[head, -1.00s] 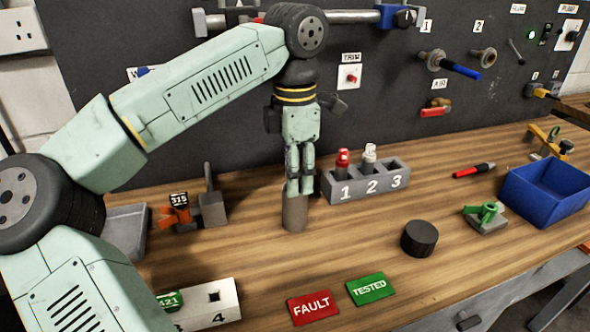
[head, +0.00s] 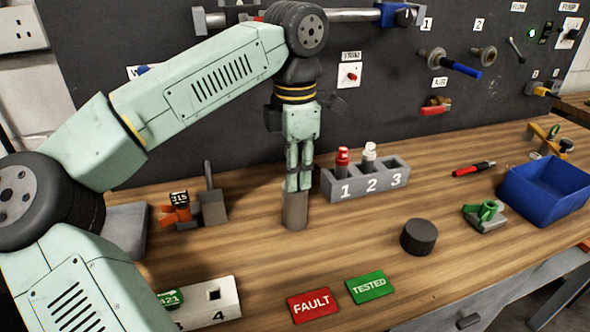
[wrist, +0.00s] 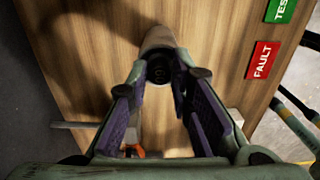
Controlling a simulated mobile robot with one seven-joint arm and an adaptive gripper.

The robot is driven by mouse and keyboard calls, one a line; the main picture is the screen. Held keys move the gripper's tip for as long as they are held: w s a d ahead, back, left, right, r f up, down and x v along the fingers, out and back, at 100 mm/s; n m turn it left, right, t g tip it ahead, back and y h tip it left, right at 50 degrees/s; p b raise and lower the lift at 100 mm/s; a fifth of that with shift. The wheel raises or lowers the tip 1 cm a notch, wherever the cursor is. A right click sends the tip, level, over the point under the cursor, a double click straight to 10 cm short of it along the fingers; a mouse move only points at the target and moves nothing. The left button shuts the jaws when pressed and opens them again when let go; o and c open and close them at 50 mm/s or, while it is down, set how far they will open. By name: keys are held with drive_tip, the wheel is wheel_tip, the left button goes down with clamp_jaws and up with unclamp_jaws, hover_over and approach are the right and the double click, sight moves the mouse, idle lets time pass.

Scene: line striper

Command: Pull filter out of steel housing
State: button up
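The steel housing (head: 295,212) is a grey-brown upright cylinder on the wooden bench. It also shows in the wrist view (wrist: 158,40), beyond my fingertips. A dark round end, which looks like the filter (wrist: 158,73), shows at the housing's mouth. My gripper (head: 298,186) points straight down at the top of the housing. In the wrist view my gripper (wrist: 160,80) has its fingers apart, one on each side of the dark end, with small gaps showing. I cannot see how deep the filter sits.
A numbered grey rack (head: 365,182) with red and white items stands just behind right. A black puck (head: 419,237), a red FAULT card (head: 313,306) and a green TESTED card (head: 370,288) lie to the right. A white numbered block (head: 212,304) is front left.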

clamp_jaws()
drive_tip(key=shift+r+p, duration=0.55)
drive_tip(key=shift+r, duration=0.1)
drive_tip(key=shift+r+p, duration=1.15)
drive_tip(key=shift+r, duration=0.25)
wheel_tip(320, 180, up, 8)
idle(0.8)
